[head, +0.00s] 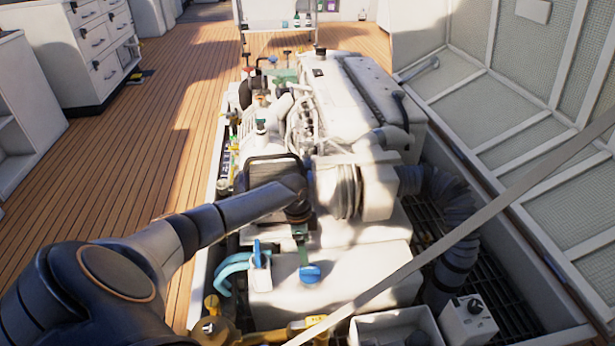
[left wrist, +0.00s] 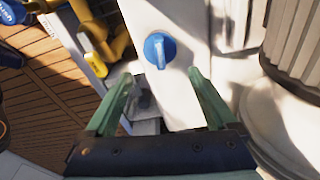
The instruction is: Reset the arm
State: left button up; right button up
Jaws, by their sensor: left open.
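My left arm (head: 230,212) comes in from the left and reaches over the white engine (head: 330,265). My left gripper (head: 302,256) points down above the engine's near part; it shows green fingers. In the left wrist view the left gripper (left wrist: 158,78) is open, with nothing between its fingers. A blue knob (head: 310,273) on the white engine cover lies just in front of the gripper; it also shows in the left wrist view (left wrist: 159,49) beyond the fingertips, apart from them. My right gripper is not in view.
A blue-handled valve (head: 258,253) and yellow fittings (head: 212,305) sit near the gripper. A ribbed hose (head: 460,225) runs at right. A pale diagonal bar (head: 440,243) crosses the hatch beside the raised cover (head: 510,80).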

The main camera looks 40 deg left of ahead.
pick_arm(q)
jog(key=shift+s+a+r+p, duration=0.1)
jog(key=shift+r+p, duration=0.2)
jog(key=shift+r, duration=0.65)
jog(key=shift+s+a+r+p, duration=0.1)
jog(key=shift+r+p, duration=0.2)
jog(key=shift+r, duration=0.65)
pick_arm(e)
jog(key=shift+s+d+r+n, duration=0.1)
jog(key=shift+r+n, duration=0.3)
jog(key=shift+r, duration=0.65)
pick_arm(q)
jog(key=shift+d, duration=0.1)
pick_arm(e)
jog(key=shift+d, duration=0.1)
